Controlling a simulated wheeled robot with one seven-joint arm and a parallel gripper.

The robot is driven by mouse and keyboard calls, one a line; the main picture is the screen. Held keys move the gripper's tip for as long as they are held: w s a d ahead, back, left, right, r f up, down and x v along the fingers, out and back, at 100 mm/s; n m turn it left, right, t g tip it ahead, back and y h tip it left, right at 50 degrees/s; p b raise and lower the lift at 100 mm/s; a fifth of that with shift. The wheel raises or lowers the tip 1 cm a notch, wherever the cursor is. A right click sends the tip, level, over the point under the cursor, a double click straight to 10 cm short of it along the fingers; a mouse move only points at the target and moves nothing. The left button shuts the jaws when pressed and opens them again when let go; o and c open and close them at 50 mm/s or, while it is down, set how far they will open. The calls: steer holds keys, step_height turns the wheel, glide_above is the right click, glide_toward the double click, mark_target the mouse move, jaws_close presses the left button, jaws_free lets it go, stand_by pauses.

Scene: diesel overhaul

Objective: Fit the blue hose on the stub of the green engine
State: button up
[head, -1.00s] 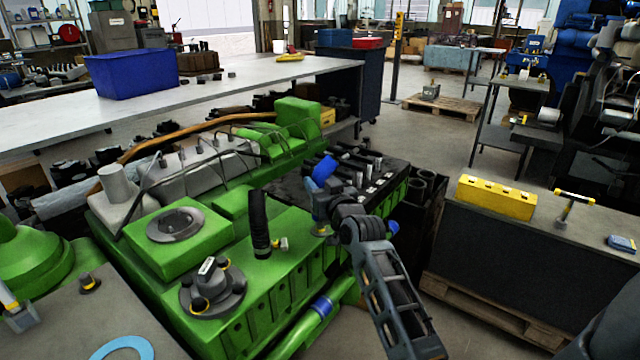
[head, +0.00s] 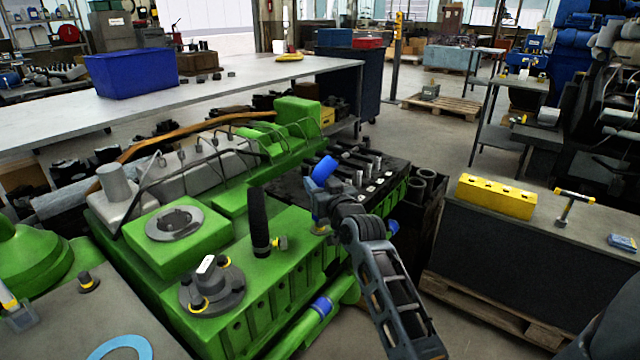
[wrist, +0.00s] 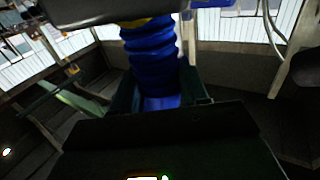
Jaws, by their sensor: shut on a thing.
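The blue hose (head: 325,170) is held up by my gripper (head: 321,204), over the right part of the green engine (head: 285,240). In the head view its upper end leans right. In the wrist view the ribbed blue hose (wrist: 150,58) stands between the jaws, which are shut on it. A black upright tube (head: 259,215) with a yellow-and-grey clamp at its base rises from the engine top, left of my gripper and apart from the hose. I cannot tell for sure which part is the stub.
A round black fitting (head: 212,287) sits on the engine's near end. Black cylinder parts (head: 365,165) lie behind my gripper. A bench with a yellow block (head: 495,196) stands at the right. A long table with a blue bin (head: 133,74) runs behind the engine.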

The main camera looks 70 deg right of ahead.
steer(key=shift+f+b, duration=1.7)
steer(key=shift+f, duration=0.3)
stand_by(0.7)
steer(key=o, duration=1.4)
steer(key=shift+s, duration=0.1)
steer(key=shift+v, duration=3.85)
